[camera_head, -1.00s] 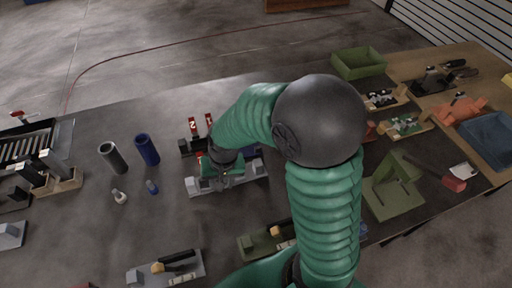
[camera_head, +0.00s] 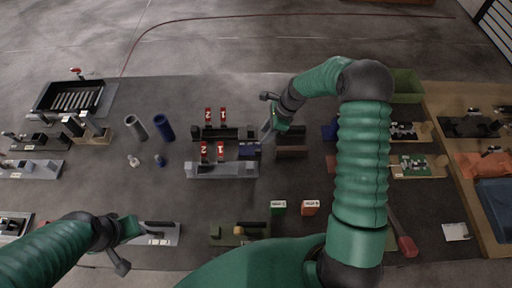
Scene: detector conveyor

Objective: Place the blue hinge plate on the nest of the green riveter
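A small dark blue plate (camera_head: 249,149), which looks like the hinge plate, sits at the right end of a grey fixture (camera_head: 215,170). My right gripper (camera_head: 268,133) is just above and right of it, pointing down; its finger gap is too small to read. Another blue piece (camera_head: 329,131) shows beside my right arm. The green riveter is mostly hidden behind my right arm; a green sliver (camera_head: 392,241) and a lever with a red handle (camera_head: 407,246) show. My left gripper (camera_head: 130,243) is at lower left, beside a light grey fixture (camera_head: 160,236); its opening is unclear.
Red numbered tags (camera_head: 212,151) stand on the grey and black fixtures. Blue (camera_head: 164,128) and grey (camera_head: 136,128) cylinders stand to the left. An olive clamp fixture (camera_head: 230,238) and green (camera_head: 279,208) and orange (camera_head: 310,208) boxes lie in front. A green bin (camera_head: 407,86) is at back right.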

